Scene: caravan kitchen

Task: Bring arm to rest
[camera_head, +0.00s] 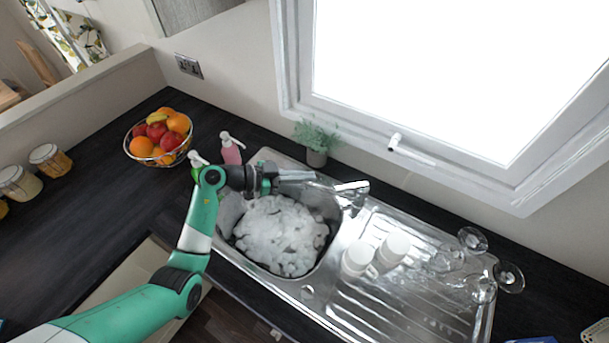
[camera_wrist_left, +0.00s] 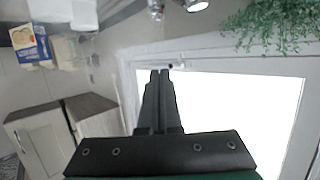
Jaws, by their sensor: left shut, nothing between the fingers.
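My left arm comes in from the lower left in the head view, and its gripper (camera_head: 290,177) is over the back of the sink, beside the tap (camera_head: 350,188). The gripper is shut and empty. In the left wrist view its two dark fingers (camera_wrist_left: 160,75) lie together, with the bright window behind them. The tap's metal also shows at the top of that view. The exact gap between the fingers and the tap is hard to tell. My right arm and gripper are not in view.
The sink (camera_head: 229,218) holds white foam. Two white mugs (camera_head: 392,247) and several glasses (camera_head: 480,288) stand on the drainer at right. A pink soap bottle (camera_head: 230,150), a potted plant (camera_head: 316,150) and a fruit bowl (camera_head: 133,151) stand behind. The left counter is partly clear.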

